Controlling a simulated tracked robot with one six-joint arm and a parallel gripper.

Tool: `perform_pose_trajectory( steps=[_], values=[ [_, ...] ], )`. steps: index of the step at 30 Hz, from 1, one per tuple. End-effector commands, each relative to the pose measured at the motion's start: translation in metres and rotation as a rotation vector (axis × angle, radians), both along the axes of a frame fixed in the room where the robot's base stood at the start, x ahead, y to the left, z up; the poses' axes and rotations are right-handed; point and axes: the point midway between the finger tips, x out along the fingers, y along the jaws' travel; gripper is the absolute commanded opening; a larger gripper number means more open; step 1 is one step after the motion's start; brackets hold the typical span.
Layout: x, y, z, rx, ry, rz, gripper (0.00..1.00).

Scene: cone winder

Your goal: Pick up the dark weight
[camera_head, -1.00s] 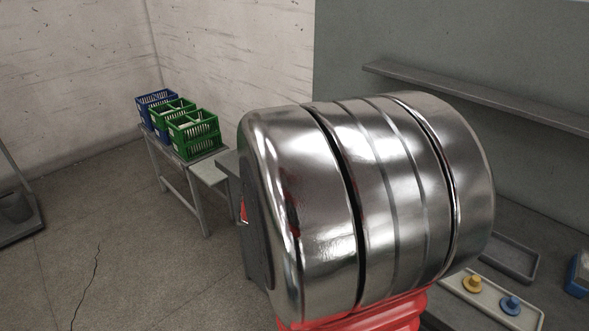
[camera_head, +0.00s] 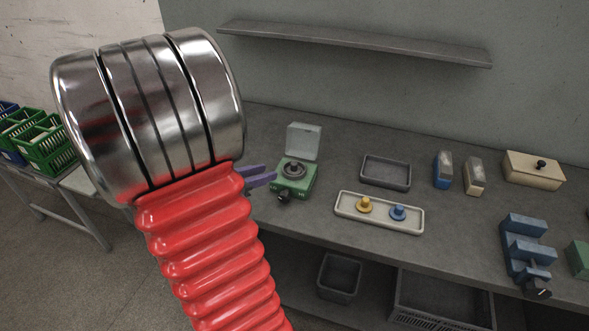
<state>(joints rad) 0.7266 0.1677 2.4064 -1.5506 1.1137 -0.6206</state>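The dark weight (camera_head: 293,168) appears to be the dark grey round piece with a knob on top of a small green device (camera_head: 296,183), whose clear lid (camera_head: 304,142) stands open behind it. The device is on the grey workbench. My gripper (camera_head: 270,173) shows as two purple fingers just left of the green device in the picture. The fingers look apart, with nothing seen between them. My arm hides the gripper's base.
A pale tray (camera_head: 379,222) holds a yellow weight (camera_head: 364,205) and a blue weight (camera_head: 398,212). Behind it is an empty dark tray (camera_head: 386,172). Two brushlike blocks, a beige box (camera_head: 533,169) and a blue fixture (camera_head: 525,245) stand farther right. A shelf (camera_head: 350,40) runs along the wall above.

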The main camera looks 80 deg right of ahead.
Motion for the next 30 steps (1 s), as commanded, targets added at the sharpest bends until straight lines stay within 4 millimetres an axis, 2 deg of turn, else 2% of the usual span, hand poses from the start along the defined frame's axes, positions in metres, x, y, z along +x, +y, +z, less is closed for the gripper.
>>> perform_pose_trajectory(
  steps=[15,30],
  values=[
    [-0.027,-0.050,-0.024,0.001,0.000,-0.002,0.25],
    [-0.030,-0.056,-0.026,0.001,0.000,-0.001,0.25]
  ],
)
